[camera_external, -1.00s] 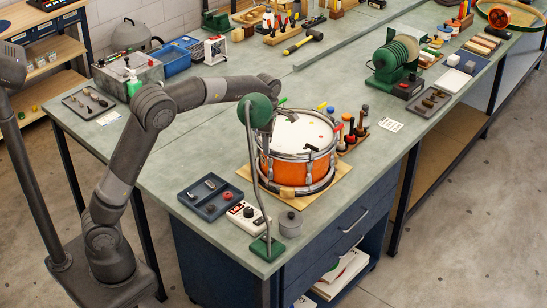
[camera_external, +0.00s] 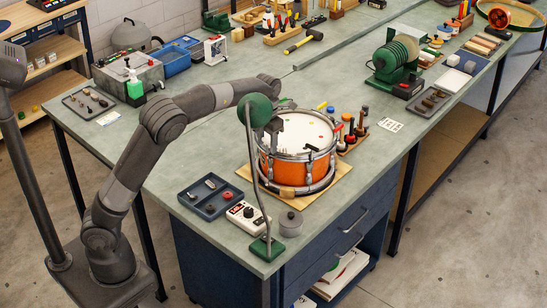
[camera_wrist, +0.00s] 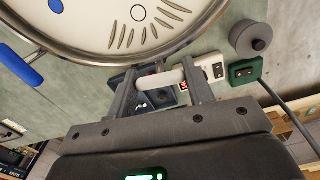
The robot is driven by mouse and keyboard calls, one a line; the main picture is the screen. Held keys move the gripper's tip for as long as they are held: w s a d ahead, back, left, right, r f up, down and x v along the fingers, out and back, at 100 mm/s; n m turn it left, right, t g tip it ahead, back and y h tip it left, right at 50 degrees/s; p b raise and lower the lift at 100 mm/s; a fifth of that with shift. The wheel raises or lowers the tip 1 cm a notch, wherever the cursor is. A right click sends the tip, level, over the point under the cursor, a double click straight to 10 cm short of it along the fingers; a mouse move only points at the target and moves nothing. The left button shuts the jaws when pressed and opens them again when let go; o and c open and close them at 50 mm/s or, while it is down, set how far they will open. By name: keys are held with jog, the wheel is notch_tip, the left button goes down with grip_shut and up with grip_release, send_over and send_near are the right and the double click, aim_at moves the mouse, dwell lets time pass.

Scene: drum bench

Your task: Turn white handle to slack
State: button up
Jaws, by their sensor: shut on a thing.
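The white handle (camera_wrist: 161,79) is a short pale bar just outside the drum's metal rim in the wrist view. My gripper (camera_wrist: 158,75) has one finger at each end of this bar and is shut on it. The drum (camera_external: 293,171) has an orange shell, a pale head and chrome hoops. It also fills the top of the wrist view (camera_wrist: 115,22). In the external view my gripper (camera_external: 275,127) is at the drum's back left, partly behind a green lamp head; the white handle cannot be made out there. A blue handle (camera_wrist: 31,69) lies by the rim.
The green lamp (camera_external: 258,110) stands close in front of my wrist. A dark tray (camera_external: 210,196), a white box with a red part (camera_external: 247,216) and a grey pot (camera_external: 290,222) are at the bench's front. Upright coloured tools (camera_external: 350,132) stand right of the drum.

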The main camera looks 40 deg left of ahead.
aim_at(267, 140)
jog(key=shift+n, duration=0.7)
jog(key=shift+c, duration=0.2)
jog(key=o, duration=1)
jog(key=shift+r, duration=0.1)
notch_tip(267, 140, up, 11)
jog(key=shift+f, duration=0.2)
